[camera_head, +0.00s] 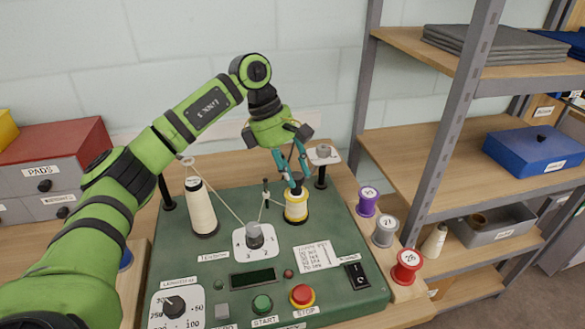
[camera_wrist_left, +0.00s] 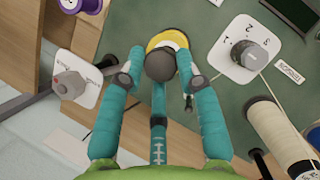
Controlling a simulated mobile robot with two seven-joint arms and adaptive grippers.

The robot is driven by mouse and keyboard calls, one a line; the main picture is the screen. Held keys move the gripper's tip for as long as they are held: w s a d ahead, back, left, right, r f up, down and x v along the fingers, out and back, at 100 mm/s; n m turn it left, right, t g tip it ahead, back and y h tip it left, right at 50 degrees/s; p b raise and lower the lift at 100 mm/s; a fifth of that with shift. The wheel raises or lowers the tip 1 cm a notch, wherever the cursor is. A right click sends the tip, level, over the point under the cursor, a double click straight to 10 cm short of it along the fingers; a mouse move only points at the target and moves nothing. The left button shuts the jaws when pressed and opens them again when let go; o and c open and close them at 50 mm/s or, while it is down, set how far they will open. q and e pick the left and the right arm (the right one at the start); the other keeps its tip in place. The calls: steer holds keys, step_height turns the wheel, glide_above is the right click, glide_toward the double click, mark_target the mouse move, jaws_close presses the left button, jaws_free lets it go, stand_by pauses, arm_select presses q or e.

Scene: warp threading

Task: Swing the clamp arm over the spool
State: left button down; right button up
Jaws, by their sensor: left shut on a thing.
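The spool (camera_head: 296,209), pale thread with yellow rims, stands upright on the green machine. Its yellow rim also shows in the left wrist view (camera_wrist_left: 168,38). My left gripper (camera_head: 295,186) points down above the spool, shut on a dark round knob (camera_wrist_left: 161,66). The knob overlaps the spool's near rim in the wrist view. A teal bar with tick marks (camera_wrist_left: 158,132) runs back from the knob between my fingers; it looks like the clamp arm. My fingers hide most of the bar in the head view, and I cannot tell whether the knob touches the spool. My right gripper is not in view.
A cream thread cone (camera_head: 201,212) and a numbered dial (camera_head: 255,237) stand left of the spool, with thread running between. A grey knob on a post (camera_head: 322,154) is behind right. Purple (camera_head: 367,202), grey (camera_head: 385,231) and red (camera_head: 406,267) spools line the right edge.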

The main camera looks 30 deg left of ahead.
arm_select(q)
steer(key=shift+s+f, duration=0.15)
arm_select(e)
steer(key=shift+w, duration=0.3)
arm_select(q)
steer(key=c, duration=0.9)
jaws_free()
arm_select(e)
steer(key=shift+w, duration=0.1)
arm_select(q)
steer(key=shift+a+r, duration=0.15)
steer(key=shift+r, duration=0.45)
steer(key=v, duration=1.1)
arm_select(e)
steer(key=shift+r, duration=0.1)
